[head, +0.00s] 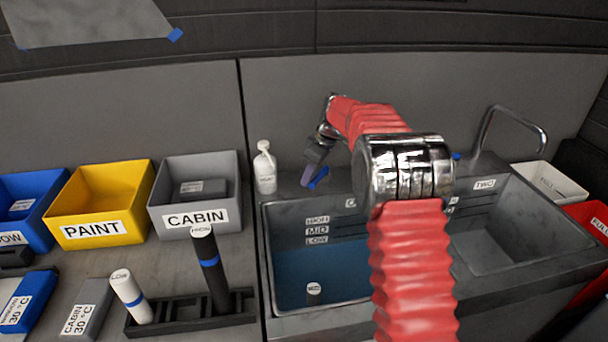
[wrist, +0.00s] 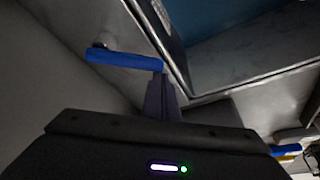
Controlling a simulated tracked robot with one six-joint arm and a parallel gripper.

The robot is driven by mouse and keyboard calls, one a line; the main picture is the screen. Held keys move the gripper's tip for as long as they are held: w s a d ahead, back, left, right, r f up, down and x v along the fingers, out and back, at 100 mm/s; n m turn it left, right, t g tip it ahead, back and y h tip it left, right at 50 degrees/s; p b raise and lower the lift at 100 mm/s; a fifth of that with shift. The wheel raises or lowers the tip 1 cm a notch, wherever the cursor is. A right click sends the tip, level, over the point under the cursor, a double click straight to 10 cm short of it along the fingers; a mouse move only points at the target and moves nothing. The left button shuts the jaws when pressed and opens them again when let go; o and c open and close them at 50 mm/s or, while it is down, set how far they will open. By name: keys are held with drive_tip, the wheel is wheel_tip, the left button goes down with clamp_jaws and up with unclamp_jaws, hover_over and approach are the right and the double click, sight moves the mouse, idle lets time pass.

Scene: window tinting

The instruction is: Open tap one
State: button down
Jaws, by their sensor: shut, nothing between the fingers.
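Tap one's blue lever (head: 319,178) is behind the left basin, close to my gripper (head: 307,181). In the wrist view the blue lever (wrist: 125,60) lies crosswise, and its right end meets or overlaps the tips of my shut fingers (wrist: 160,90). I cannot tell whether they touch. My gripper is shut and empty, pointing down. The left basin (head: 268,255) holds blue water and has HIGH, MID and LOW labels on its back wall. My red arm hides the spout of tap one and most of the label above the basin.
The right basin (head: 490,245), labelled TWO, looks empty below a curved metal spout (head: 512,118). A white bottle (head: 265,170) stands just left of my gripper. Yellow PAINT (head: 98,205) and grey CABIN (head: 195,195) bins and a dark rack (head: 190,313) occupy the left counter.

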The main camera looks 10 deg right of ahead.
drive_tip(key=shift+s+d+n, duration=0.35)
drive_tip(key=shift+d+n, duration=0.1)
drive_tip(key=shift+n, duration=0.15)
drive_tip(key=shift+s+d, duration=0.35)
drive_tip(key=shift+d, duration=0.05)
wheel_tip(320, 180, up, 10)
drive_tip(key=shift+a, duration=0.15)
idle(0.7)
